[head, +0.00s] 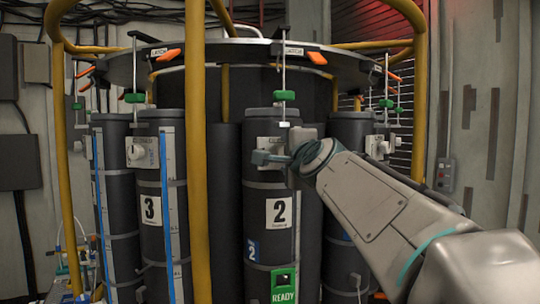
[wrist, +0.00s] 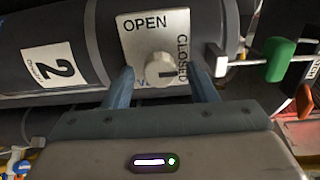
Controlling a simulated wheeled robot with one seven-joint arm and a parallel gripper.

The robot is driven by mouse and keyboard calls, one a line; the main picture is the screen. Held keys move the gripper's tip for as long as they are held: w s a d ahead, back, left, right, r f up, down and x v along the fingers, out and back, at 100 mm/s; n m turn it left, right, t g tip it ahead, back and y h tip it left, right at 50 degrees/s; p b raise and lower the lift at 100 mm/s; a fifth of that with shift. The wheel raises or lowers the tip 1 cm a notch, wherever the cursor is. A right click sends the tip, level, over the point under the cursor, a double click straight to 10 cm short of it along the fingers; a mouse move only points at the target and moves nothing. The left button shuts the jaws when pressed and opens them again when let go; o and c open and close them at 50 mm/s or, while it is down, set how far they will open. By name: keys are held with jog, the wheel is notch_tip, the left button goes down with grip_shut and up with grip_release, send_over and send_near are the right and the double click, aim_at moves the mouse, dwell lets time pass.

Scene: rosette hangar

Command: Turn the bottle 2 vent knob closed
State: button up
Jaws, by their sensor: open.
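Bottle 2 (head: 256,240) is a tall dark grey cylinder with a white "2" label, right of centre in the head view. In the wrist view it lies sideways (wrist: 35,35). Its vent knob (wrist: 158,66) is round and pale, on a white plate (wrist: 160,22) marked OPEN and CLOSED. A short dark mark on the knob points right, toward the CLOSED lettering. My gripper (wrist: 163,88) is open, with one finger on each side of the knob and gaps showing. In the head view, my gripper (head: 268,157) covers the knob.
Bottle 3 (head: 151,250) stands left, with its own knob plate (head: 142,152). A yellow post (head: 196,200) stands between them. Above bottle 2 hang a rod with a green block (head: 284,95) and an orange latch (head: 317,58). A green READY tag (head: 284,283) is low on bottle 2.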

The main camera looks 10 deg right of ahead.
jog(key=s+b, duration=0.3)
jog(key=s, duration=1)
jog(key=shift+s+d, duration=0.35)
